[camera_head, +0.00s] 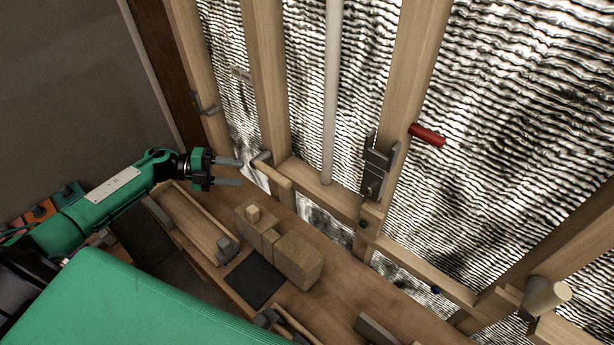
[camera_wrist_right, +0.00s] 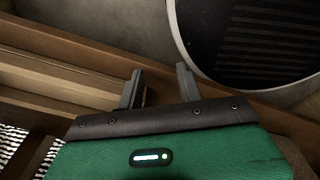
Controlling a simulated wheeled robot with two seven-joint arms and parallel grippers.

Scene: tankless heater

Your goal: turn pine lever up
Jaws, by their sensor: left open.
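A pale wooden cylinder (camera_head: 546,296), the pine-coloured piece that looks most like the pine lever, sticks out from the wooden frame at the lower right of the head view. Its pivot is not clear. My left gripper (camera_head: 240,172) is open and empty, far to the left of it, with its fingers pointing right toward a small grey handle (camera_head: 262,157) on the frame. I cannot tell whether they touch. My right gripper (camera_wrist_right: 159,70) shows only in the right wrist view, with its two fingers apart and nothing between them.
A red handle (camera_head: 427,135) and a dark grey latch (camera_head: 376,170) sit by a wooden stud. A pale vertical pipe (camera_head: 332,90) stands left of them. Wooden blocks (camera_head: 285,255) and a dark pad (camera_head: 255,278) lie on the wooden bench (camera_head: 325,310). Crinkled foil backs the studs.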

